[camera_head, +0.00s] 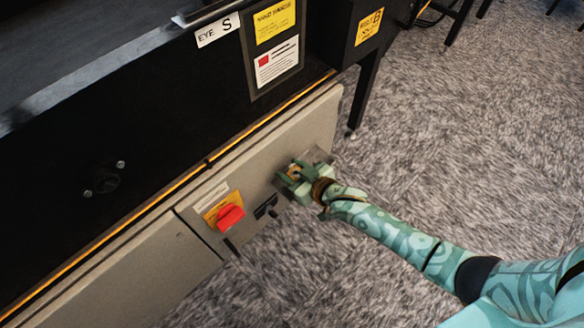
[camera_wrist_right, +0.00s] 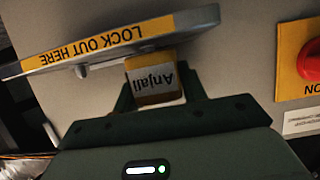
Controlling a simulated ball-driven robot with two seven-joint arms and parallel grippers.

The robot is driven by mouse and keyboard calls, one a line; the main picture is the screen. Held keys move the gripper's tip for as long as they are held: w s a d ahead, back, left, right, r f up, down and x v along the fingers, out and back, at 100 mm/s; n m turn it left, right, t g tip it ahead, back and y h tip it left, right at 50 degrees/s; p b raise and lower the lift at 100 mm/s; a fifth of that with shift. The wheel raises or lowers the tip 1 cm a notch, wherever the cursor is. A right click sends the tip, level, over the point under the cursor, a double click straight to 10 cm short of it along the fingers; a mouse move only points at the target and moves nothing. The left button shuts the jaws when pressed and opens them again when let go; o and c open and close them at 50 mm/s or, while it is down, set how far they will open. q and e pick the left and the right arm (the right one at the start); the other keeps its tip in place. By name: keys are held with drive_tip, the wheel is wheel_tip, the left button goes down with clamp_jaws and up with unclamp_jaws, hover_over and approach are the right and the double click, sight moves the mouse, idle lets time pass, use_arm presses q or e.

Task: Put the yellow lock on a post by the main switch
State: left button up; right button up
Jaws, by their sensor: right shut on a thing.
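The yellow lock (camera_wrist_right: 150,78), with a white label reading "Anjali", sits between the fingers of my right gripper (camera_wrist_right: 158,92) in the right wrist view. My right gripper (camera_head: 296,178) is shut on it, and the fingers hide its sides. The lock's top is right at the edge of a grey plate with a yellow "LOCK OUT HERE" strip (camera_wrist_right: 100,52). A small grey post (camera_wrist_right: 80,70) shows under the plate, left of the lock. I cannot tell whether the lock touches a post. The red main switch (camera_head: 230,217) on its yellow plate is left of the gripper in the head view. My left gripper is out of view.
The beige cabinet panel (camera_head: 130,275) runs beneath the dark machine side (camera_head: 60,190). A black handle (camera_head: 266,208) sits between the switch and my gripper. A black machine leg (camera_head: 364,90) stands behind. Carpeted floor (camera_head: 460,130) to the right is open.

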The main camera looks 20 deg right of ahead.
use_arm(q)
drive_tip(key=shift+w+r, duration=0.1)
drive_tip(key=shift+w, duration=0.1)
use_arm(e)
drive_tip(key=shift+w+a, duration=0.1)
drive_tip(key=shift+w, duration=0.05)
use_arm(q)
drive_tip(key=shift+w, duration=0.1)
use_arm(e)
drive_tip(key=o, duration=1.1)
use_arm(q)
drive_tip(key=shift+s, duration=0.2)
use_arm(e)
drive_tip(key=shift+a, duration=0.1)
